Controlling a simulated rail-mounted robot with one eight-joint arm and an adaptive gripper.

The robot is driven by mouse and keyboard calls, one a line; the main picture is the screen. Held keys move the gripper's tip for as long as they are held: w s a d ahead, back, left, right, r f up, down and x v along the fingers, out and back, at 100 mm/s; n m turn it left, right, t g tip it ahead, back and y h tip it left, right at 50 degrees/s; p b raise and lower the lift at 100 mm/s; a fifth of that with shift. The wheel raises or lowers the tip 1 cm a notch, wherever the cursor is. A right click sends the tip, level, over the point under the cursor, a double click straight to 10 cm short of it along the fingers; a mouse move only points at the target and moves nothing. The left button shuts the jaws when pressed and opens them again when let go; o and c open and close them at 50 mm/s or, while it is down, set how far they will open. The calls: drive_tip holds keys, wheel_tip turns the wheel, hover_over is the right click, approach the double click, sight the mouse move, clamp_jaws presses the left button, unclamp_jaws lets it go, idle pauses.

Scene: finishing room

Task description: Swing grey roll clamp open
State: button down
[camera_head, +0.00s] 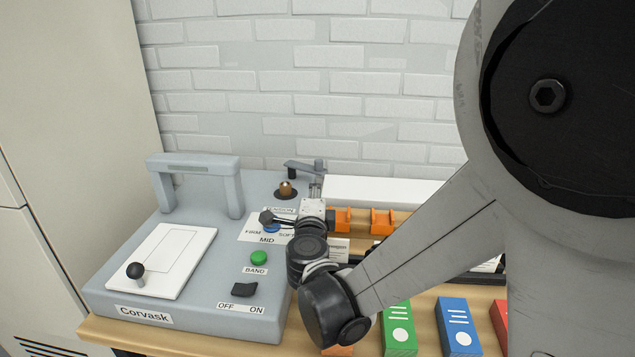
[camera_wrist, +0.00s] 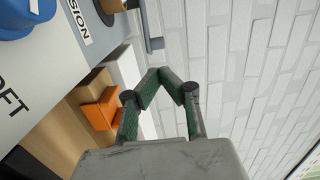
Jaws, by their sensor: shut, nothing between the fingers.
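A grey arm with a short dark post at its left end, apparently the roll clamp (camera_head: 302,166), stands at the back right of the grey machine, beside a brown knob-like part (camera_head: 286,188). In the wrist view a grey bar with a rounded end, likely the same clamp (camera_wrist: 154,43), shows at upper centre. My gripper (camera_head: 317,184) is shut and empty, close to the clamp's right end in the head view. In the wrist view its green-padded fingers (camera_wrist: 163,75) meet below and just right of the bar; a small gap shows there. The clamp's pivot is not clear.
The grey machine (camera_head: 200,265) carries a tall handle (camera_head: 195,165), a blue knob (camera_head: 272,228), a green button (camera_head: 259,257) and a black switch (camera_head: 244,288). Orange holders (camera_head: 383,222) stand right of my gripper. Several coloured boxes (camera_head: 459,325) stand in front. A brick wall (camera_head: 300,90) rises behind.

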sight(319, 165)
drive_tip(key=w+b, duration=0.1)
drive_tip(key=w, duration=1.1)
drive_tip(key=shift+d+b, duration=0.1)
drive_tip(key=shift+b, duration=0.2)
drive_tip(key=shift+w+d, duration=0.95)
drive_tip(key=shift+w, duration=0.2)
drive_tip(key=shift+s, duration=0.1)
